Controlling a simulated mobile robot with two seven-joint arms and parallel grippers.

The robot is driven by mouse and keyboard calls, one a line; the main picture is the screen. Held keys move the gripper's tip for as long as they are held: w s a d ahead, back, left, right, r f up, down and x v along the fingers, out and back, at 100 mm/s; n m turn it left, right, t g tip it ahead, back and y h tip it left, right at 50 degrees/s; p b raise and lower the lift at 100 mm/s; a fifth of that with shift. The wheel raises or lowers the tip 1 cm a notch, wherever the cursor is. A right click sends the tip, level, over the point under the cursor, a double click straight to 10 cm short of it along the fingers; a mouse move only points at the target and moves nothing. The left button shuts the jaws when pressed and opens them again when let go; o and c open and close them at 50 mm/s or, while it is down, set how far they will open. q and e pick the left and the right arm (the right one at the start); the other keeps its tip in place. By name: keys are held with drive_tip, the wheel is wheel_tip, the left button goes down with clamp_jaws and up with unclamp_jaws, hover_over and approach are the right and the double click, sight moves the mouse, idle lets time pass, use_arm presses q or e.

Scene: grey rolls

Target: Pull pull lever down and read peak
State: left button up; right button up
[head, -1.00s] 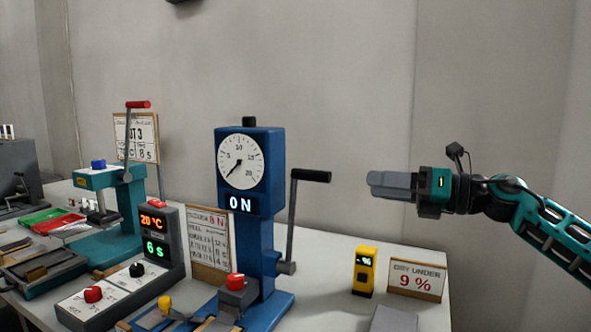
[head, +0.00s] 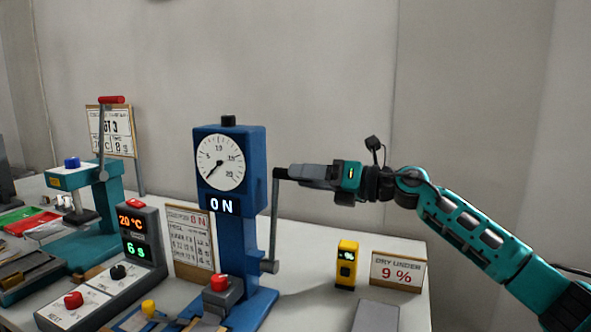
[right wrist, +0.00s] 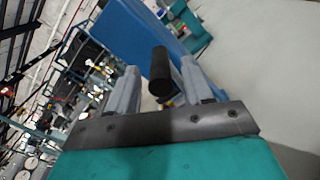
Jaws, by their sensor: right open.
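The pull tester (head: 229,200) is a blue column with a round white dial (head: 220,162) and a display reading "0 N". The dial needle points to the lower left, near zero. The pull lever (head: 274,225) stands upright on the tester's right side, its black handle (head: 283,173) at the top. My right gripper (head: 292,180) is at the handle, coming from the right. In the right wrist view the black handle (right wrist: 160,72) sits between the two grey fingers (right wrist: 162,88), which are apart. Contact cannot be told. My left gripper is out of view.
A yellow meter (head: 346,265) and a "DRY UNDER 9 %" sign (head: 398,271) stand right of the tester. A sealer console (head: 112,272) reads 20 °C and 6 s. A teal press (head: 95,215) with a red-handled lever stands left.

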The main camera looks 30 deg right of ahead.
drive_tip(key=shift+x, duration=1.35)
drive_tip(key=shift+c, duration=0.4)
clamp_jaws()
